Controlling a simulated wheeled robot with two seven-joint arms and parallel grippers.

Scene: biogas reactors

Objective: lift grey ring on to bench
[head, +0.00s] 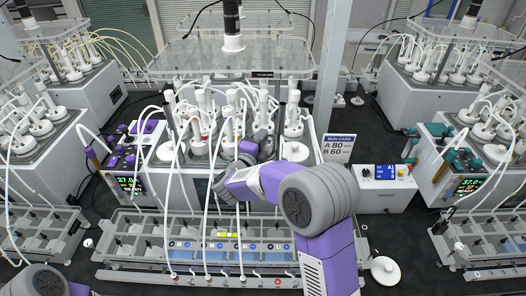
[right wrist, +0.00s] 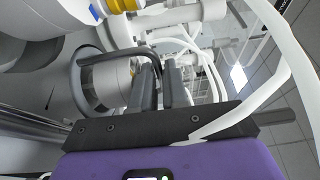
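A dark grey ring (right wrist: 112,56), seen as a curved bar, shows in the right wrist view beside a white round vessel with a yellow band. The ring's right end bends in between the fingers of my right gripper (right wrist: 163,85), which are close together and appear to hold it. In the head view my right gripper (head: 252,147) reaches in among the white reactor bottles of the middle unit. The ring cannot be made out clearly there. The dark bench top (head: 405,245) shows bare at the right front. My left gripper is outside the view.
White tubes (head: 207,190) hang in front of the middle reactors, close to my right arm. A clear rack (head: 190,250) stands in front. A control box (head: 383,188), a run card (head: 338,148) and a white disc (head: 385,270) are at the right.

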